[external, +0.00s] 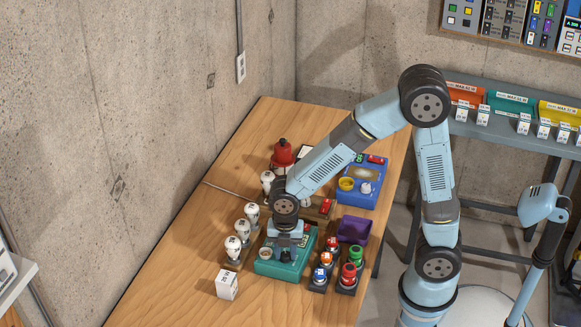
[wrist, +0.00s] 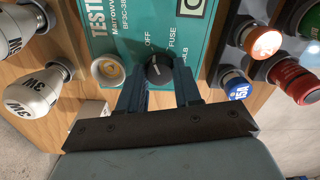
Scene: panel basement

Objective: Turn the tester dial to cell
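The teal tester (external: 267,267) stands on the wooden table, below my gripper (external: 288,255). In the wrist view, the tester face (wrist: 133,42) shows the words OFF and FUSE above a black dial (wrist: 157,70). A small pale mark on the dial points up, roughly towards OFF. No cell label is readable. My gripper (wrist: 159,78) is open, with one dark finger on each side of the dial. I cannot tell whether the fingers touch it. The dial is hidden by my gripper in the external view.
A round pale socket (wrist: 108,70) sits left of the dial on the tester. White bulbs (wrist: 33,92) stand to the left. Blue (wrist: 236,87), orange and red fuses stand close on the right. A blue unit (external: 362,181) stands further back.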

